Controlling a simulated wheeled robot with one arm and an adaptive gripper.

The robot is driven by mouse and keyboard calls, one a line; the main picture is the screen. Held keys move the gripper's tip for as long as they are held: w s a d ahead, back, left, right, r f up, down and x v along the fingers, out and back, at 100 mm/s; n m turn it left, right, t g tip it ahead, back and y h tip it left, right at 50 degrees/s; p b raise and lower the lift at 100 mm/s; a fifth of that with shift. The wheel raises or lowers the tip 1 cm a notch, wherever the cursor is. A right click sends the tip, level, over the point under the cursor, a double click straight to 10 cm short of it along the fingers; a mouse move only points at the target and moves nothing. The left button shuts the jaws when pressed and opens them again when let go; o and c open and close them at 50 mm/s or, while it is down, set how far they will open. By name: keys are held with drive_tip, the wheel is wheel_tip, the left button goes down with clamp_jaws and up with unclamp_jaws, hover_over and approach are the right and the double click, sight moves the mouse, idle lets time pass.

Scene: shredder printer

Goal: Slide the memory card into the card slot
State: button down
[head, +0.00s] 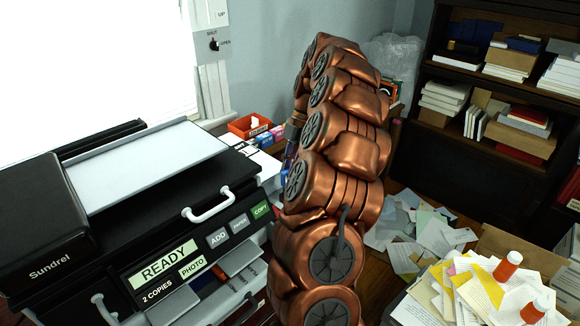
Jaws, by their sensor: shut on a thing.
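The printer (150,215) is a black machine marked "Sundrel" at the left. Its lit display (163,263) reads "READY" and "2 COPIES", beside ADD, PAPER, COPY and PHOTO buttons. Below the panel is an open bay (238,262) with pale trays or sheets. I cannot make out a card slot. I do not see the memory card. My copper arm rises through the middle and hides what is behind it. A small dark and bluish part shows at its left edge, but I cannot tell what it is. My gripper's fingers are not visible.
A white handle (208,206) sticks out from the printer's lid. A red-orange bin (249,126) stands behind the printer. Loose papers (425,228) cover the floor at right. A dark bookshelf (480,155) stands behind.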

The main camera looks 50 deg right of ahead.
drive_tip(key=shift+f+b, duration=1)
drive_tip(key=shift+f, duration=0.55)
drive_tip(key=c, duration=1.1)
unclamp_jaws()
